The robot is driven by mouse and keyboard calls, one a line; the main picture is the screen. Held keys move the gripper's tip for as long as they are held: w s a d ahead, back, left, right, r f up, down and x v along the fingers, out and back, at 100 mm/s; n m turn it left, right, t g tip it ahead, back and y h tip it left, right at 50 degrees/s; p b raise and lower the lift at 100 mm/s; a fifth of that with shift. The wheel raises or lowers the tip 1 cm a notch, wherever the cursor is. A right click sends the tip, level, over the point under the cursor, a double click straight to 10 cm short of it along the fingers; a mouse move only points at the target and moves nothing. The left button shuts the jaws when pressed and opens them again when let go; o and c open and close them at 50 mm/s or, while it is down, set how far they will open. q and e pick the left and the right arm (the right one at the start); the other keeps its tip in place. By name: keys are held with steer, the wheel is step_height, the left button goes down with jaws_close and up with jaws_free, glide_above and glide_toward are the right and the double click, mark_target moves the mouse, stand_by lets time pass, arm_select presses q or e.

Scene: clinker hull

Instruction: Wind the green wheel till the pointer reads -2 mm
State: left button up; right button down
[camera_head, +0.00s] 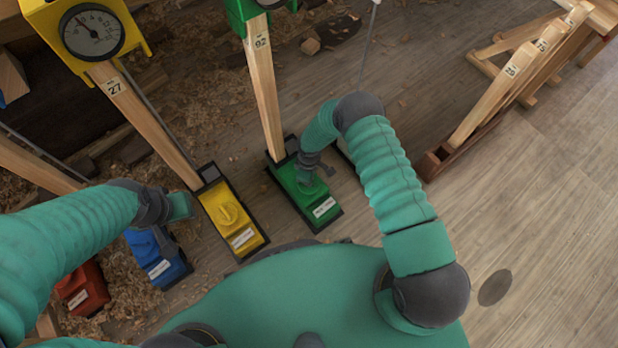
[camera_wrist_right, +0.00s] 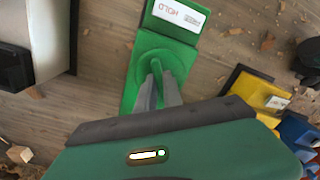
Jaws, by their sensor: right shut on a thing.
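The green box (camera_head: 325,209) stands on the floor at the foot of a wooden post marked 92. Its green wheel, partly hidden in the head view, shows in the right wrist view as a round knob with a raised bar (camera_wrist_right: 157,68). My right gripper (camera_head: 307,180) is shut on that bar, and its two grey fingers (camera_wrist_right: 158,90) lie on either side of it. The green gauge housing (camera_head: 240,12) atop the post is cut off by the top edge, so its pointer cannot be read. My left gripper (camera_head: 183,208) hangs near the blue box; its jaws are unclear.
A yellow box (camera_head: 232,215) with its knob stands left of the green one, below a yellow dial gauge (camera_head: 93,32). A blue box (camera_head: 160,262) and a red box (camera_head: 85,288) stand further left. Wooden frames (camera_head: 500,90) stand at the right; floor before them is clear.

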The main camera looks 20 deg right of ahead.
stand_by(0.4)
steer(key=c, duration=1.5)
jaws_free()
steer(key=shift+r, duration=0.1)
step_height(320, 180, up, 17)
steer(key=p, duration=0.8)
steer(key=shift+f, duration=0.2)
